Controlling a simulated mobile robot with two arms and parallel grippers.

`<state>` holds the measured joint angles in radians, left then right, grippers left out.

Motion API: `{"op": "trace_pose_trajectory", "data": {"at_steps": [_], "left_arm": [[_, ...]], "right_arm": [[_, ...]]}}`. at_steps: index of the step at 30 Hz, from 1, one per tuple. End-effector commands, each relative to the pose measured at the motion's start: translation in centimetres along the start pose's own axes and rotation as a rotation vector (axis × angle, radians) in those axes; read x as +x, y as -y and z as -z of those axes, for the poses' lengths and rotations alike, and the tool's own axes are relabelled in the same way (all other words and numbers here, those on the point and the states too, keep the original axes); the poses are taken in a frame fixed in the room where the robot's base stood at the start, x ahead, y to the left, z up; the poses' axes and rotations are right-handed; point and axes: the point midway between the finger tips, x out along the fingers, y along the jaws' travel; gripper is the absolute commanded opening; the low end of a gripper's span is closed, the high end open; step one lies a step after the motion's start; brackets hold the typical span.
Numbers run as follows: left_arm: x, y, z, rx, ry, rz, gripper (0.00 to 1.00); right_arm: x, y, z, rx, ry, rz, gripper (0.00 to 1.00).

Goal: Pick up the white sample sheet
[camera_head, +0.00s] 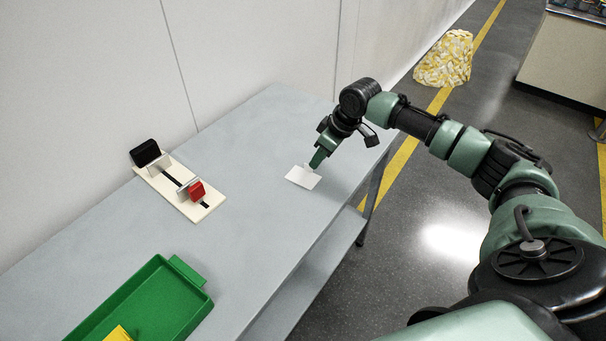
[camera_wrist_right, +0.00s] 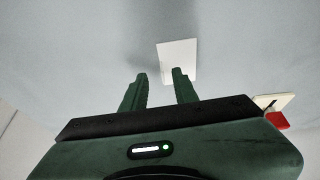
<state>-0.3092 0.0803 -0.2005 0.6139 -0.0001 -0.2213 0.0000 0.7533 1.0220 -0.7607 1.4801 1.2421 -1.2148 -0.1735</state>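The white sample sheet (camera_head: 302,177) lies on the grey table (camera_head: 262,205) near its right edge; it also shows in the right wrist view (camera_wrist_right: 178,55). My right gripper (camera_head: 317,163) is at the sheet's upper-right side, pointing down toward it. In the wrist view its two green fingers (camera_wrist_right: 159,75) are apart with nothing held between them. The sheet lies mostly ahead of the right-hand finger, which overlaps its lower part. I cannot tell whether a fingertip touches it. My left gripper is not in view.
A cream fixture (camera_head: 205,207) with black and red blocks stands by the wall. A green tray (camera_head: 190,312) holding a yellow object (camera_head: 118,334) sits at the table's near end. A yellow-and-white heap (camera_head: 445,60) is on the floor. The table middle is clear.

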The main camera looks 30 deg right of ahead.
Motion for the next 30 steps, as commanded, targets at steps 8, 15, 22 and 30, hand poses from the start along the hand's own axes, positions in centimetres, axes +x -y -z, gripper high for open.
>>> {"op": "trace_pose_trajectory", "data": {"at_steps": [8, 15, 22, 30], "left_arm": [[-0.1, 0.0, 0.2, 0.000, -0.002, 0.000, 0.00], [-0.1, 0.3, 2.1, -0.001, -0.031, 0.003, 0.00], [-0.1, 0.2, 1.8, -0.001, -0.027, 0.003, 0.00], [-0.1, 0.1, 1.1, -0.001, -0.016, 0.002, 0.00]], "right_arm": [[3.9, 0.3, 0.0, -0.001, 0.000, 0.001, 0.29], [4.2, 0.3, 0.0, -0.002, 0.001, -0.001, 0.29], [4.2, 0.3, 0.0, -0.001, 0.001, -0.001, 0.00], [4.2, 0.3, 0.0, -0.001, 0.000, -0.001, 0.00]]}}
